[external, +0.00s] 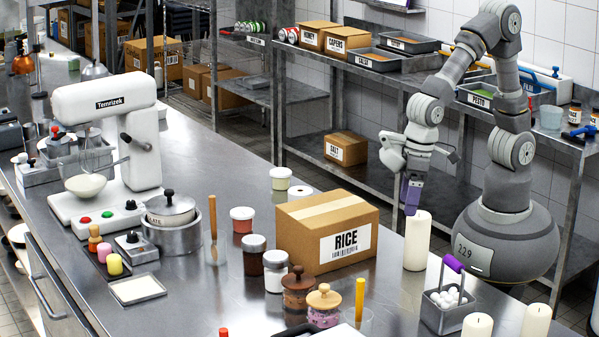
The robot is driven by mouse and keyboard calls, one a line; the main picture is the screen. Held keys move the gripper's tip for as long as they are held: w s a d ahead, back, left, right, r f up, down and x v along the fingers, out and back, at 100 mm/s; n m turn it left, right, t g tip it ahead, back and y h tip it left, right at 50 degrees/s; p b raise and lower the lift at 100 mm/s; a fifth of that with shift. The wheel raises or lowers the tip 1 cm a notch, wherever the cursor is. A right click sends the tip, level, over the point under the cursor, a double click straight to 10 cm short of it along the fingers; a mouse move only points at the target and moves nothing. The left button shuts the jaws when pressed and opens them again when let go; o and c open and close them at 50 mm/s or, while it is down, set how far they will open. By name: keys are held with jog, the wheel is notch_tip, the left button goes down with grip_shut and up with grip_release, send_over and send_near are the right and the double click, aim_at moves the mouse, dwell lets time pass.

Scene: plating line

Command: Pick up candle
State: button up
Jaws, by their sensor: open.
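A tall cream candle (417,241) stands upright on the steel table, to the right of the rice box. Two more cream candles stand at the table's front right: one candle (477,326) is cut off by the bottom edge, and another candle (536,322) is beside it. My gripper (411,208) points down with purple fingers right by the top of the tall candle. From this angle I cannot tell whether the fingers touch the candle or are just behind it. The gap between the fingers is not clearly visible.
A cardboard rice box (327,228) stands close left of the tall candle. A metal basket (448,306) of white balls with a purple-gripped handle stands to its front right. Several jars, including a white-lidded jar (254,255), and a mixer (115,140) fill the left.

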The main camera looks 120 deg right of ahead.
aim_at(419, 215)
jog(key=s+f, duration=0.1)
jog(key=s+f+g, duration=0.1)
jog(key=s, duration=0.1)
jog(key=s+f+m+g, duration=0.1)
jog(key=s, duration=0.1)
jog(key=shift+a+f, duration=0.15)
jog(key=shift+f, duration=0.05)
jog(key=f+b, duration=0.1)
jog(key=f, duration=0.1)
jog(key=f+b, duration=0.1)
jog(key=f, duration=0.2)
jog(key=w+f+b, duration=0.1)
jog(key=f, duration=0.2)
jog(key=shift+d, duration=0.25)
jog(key=shift+r, duration=0.1)
jog(key=c, duration=1.4)
jog(key=shift+r, duration=0.1)
notch_tip(419, 215, up, 4)
jog(key=shift+w+f+p, duration=0.1)
jog(key=shift+f+p, duration=0.15)
jog(key=shift+p, duration=0.75)
jog(key=s+r+b, duration=0.1)
jog(key=s+b, duration=0.8)
jog(key=s, duration=0.7)
jog(key=shift+r, duration=0.25)
